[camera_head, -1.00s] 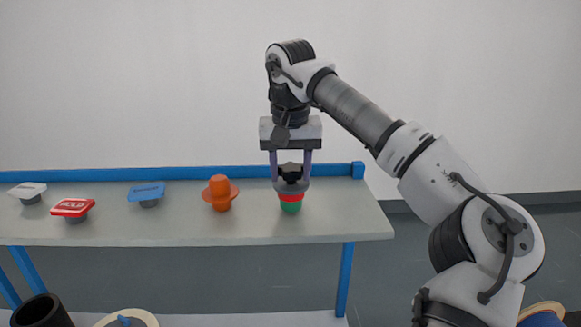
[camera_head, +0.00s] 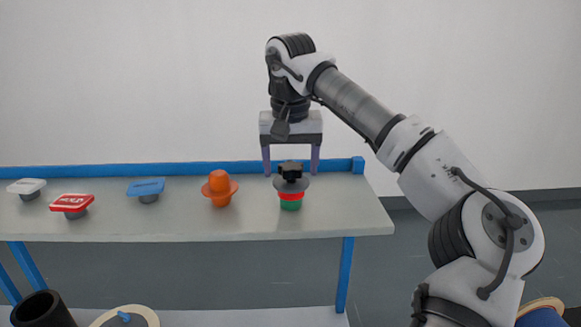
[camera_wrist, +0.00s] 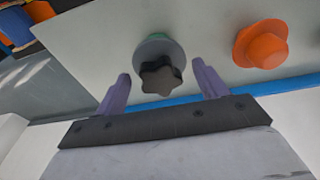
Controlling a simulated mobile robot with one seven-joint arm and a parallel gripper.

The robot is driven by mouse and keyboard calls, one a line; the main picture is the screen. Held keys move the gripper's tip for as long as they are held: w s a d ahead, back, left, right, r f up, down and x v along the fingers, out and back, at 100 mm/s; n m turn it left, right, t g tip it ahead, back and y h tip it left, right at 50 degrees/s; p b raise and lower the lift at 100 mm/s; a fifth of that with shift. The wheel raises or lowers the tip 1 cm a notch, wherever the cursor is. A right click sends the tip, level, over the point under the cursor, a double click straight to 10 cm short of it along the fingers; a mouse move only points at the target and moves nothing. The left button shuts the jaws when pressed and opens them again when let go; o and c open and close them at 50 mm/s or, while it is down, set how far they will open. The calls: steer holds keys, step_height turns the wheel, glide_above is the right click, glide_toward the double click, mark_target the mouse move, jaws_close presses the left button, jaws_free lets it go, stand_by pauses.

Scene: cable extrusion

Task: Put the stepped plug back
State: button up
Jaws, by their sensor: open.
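The stepped plug (camera_head: 291,195) stands upright on the shelf, near its right end. It has green, red and grey tiers with a black star knob on top. My gripper (camera_head: 291,172) is open above it, pointing down, with one purple finger to each side of the knob and a clear gap on both sides. In the wrist view, the black knob (camera_wrist: 160,78) shows between and just past the fingertips of my gripper (camera_wrist: 161,76), over the plug's grey disc. The plug's underside is hidden.
The grey shelf (camera_head: 190,227) also bears an orange plug (camera_head: 219,188), a blue-topped piece (camera_head: 146,187), a red-topped piece (camera_head: 71,204) and a white-topped piece (camera_head: 26,187). A blue rail (camera_head: 100,172) runs along its back. Below are a black tube (camera_head: 41,310) and a pale ring (camera_head: 124,316).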

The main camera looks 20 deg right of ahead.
mark_target(290, 187)
step_height(290, 187, up, 11)
steer(key=s, duration=0.1)
steer(key=shift+s+a, duration=0.25)
steer(key=shift+s, duration=0.05)
